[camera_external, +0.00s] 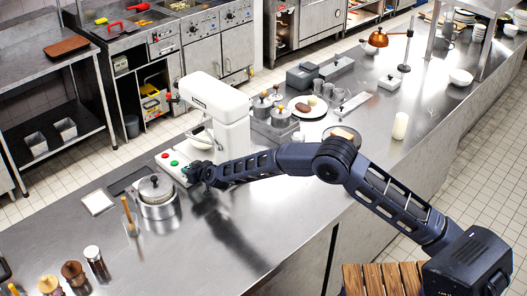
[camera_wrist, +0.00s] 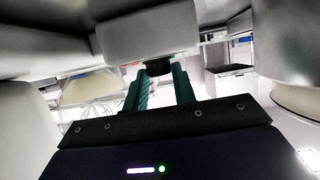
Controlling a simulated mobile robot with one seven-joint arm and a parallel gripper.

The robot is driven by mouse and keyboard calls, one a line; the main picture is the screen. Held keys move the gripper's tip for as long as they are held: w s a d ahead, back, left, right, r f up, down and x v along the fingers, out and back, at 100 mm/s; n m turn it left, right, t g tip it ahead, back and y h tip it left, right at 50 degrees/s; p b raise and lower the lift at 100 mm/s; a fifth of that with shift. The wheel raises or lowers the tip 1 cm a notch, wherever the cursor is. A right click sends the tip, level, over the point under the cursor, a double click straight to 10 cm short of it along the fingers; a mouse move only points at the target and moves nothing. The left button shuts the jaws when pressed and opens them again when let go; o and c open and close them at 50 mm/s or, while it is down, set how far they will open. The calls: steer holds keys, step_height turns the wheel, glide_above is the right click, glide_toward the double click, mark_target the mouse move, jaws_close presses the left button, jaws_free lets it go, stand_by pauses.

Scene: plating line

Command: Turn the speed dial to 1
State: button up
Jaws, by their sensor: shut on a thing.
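A white stand mixer (camera_external: 212,98) stands on the steel counter. My gripper (camera_external: 191,172) is low at the front of the mixer, beside a white box with red and green buttons (camera_external: 170,163). In the wrist view, the two green fingers of my gripper (camera_wrist: 160,80) reach forward to a small dark round knob, which looks like the speed dial (camera_wrist: 158,67). The fingers are shut on it, one at each side. The dial's marks and its setting cannot be read. In the external view my gripper hides the dial.
The counter in front of my arm (camera_external: 240,225) is clear.

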steer(key=shift+a+m+t+h, duration=0.2)
steer(key=shift+m+t+h, duration=0.6)
steer(key=shift+m+h, duration=0.15)
steer(key=shift+r+m, duration=0.1)
steer(key=shift+m, duration=0.15)
steer(key=shift+s+a+m+t+h, duration=0.2)
steer(key=shift+m+t+h, duration=0.5)
steer(key=shift+m+h, duration=0.3)
steer(key=shift+h, duration=0.25)
steer(key=o, duration=1)
steer(key=v, duration=1)
steer(key=shift+s+d, duration=0.3)
steer(key=shift+s, duration=0.05)
